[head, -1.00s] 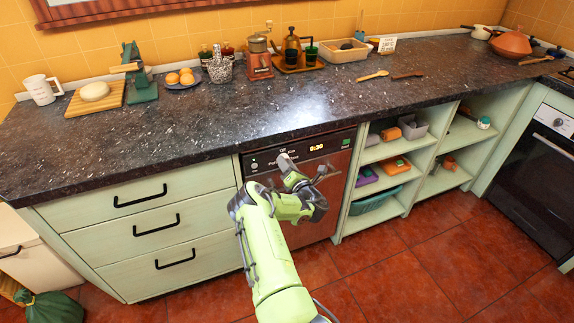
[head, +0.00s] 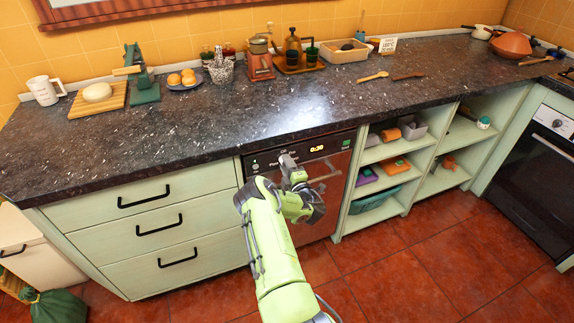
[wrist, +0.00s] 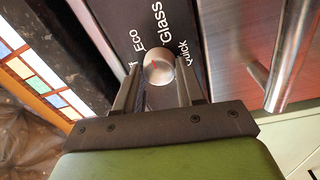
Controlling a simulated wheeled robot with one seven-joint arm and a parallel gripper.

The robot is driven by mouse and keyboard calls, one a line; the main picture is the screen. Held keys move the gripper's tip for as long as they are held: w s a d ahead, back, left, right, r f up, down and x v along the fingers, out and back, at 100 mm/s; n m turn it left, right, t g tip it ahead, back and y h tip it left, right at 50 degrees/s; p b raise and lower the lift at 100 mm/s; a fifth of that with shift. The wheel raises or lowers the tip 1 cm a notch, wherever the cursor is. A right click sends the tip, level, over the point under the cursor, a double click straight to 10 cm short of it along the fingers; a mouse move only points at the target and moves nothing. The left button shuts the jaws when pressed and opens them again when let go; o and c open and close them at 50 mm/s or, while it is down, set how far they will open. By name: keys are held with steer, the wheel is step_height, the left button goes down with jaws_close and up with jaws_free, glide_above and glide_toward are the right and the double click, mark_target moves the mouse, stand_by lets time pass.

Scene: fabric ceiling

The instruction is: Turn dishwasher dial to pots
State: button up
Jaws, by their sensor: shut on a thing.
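The dishwasher (head: 338,190) is set under the counter, with a black control panel (head: 340,143) along its top. Its lit display (head: 317,148) reads 0:30. The round metal dial (wrist: 158,68) shows in the wrist view with a red mark on its face. "Eco", "Glass" and "Quick" are printed around it, and another label is partly hidden by a finger. My gripper (wrist: 157,72) is shut on the dial, one finger on each side.
The dishwasher's bar handle (wrist: 285,60) runs close to the right of my gripper. The dark countertop (head: 200,135) overhangs the panel. Drawers (head: 150,230) stand to the left and open shelves (head: 400,165) to the right. The tiled floor (head: 430,260) in front is clear.

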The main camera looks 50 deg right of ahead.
steer(key=shift+s+d+m+g+p, duration=0.2)
steer(key=shift+m+p, duration=1.8)
steer(key=shift+m, duration=5.65)
steer(key=shift+a+m+g+p, duration=0.1)
steer(key=shift+m+g+p, duration=0.3)
steer(key=shift+m+p, duration=4.45)
steer(key=m+b, duration=0.5)
steer(key=shift+m+b, duration=0.35)
steer(key=shift+m, duration=0.05)
steer(key=o, duration=1)
steer(key=shift+r, duration=0.1)
steer(key=shift+o, duration=0.2)
